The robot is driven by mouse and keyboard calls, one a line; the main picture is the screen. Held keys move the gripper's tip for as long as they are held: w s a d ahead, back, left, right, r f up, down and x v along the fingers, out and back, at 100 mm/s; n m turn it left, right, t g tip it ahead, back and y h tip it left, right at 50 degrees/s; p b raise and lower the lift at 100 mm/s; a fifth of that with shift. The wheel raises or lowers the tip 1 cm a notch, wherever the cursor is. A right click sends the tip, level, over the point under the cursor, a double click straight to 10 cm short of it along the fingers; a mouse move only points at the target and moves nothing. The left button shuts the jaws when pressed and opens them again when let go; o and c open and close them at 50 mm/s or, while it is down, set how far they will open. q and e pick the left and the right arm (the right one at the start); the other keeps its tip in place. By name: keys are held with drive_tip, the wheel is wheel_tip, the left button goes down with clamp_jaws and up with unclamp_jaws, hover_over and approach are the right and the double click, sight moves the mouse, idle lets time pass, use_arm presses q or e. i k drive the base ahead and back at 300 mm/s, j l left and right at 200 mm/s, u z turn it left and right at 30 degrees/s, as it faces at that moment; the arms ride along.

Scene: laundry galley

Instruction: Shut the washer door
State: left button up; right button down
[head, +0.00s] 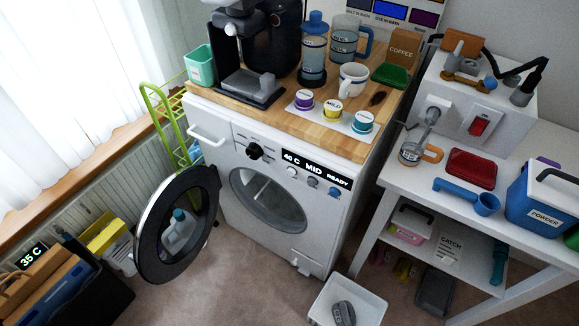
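The washer (245,160) is a white front loader under a wooden top. Its round door (148,232), a dark ring with a clear window, stands swung wide open to the left. The door's edge is well apart from the washer front. The round drum opening (268,200) is exposed, with a pale, hard-to-read interior. The display (314,169) reads "40 C MID READY". A bluish-white bottle shows through or behind the door window. Neither of my grippers is in view.
A green rack (161,115) stands behind the door at the left. A dark bin (88,298) sits at the lower left, near the door. A white tray (369,297) is on the floor right of the washer. Floor in front of the drum opening looks clear.

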sight(146, 258)
drive_tip(key=i+j, duration=0.1)
drive_tip(key=j, duration=0.3)
drive_tip(key=i+j+u, duration=0.1)
drive_tip(key=j, duration=0.3)
drive_tip(key=i+j, duration=0.15)
drive_tip(key=j, duration=0.25)
drive_tip(key=i+j+u, duration=0.1)
drive_tip(key=j, duration=0.3)
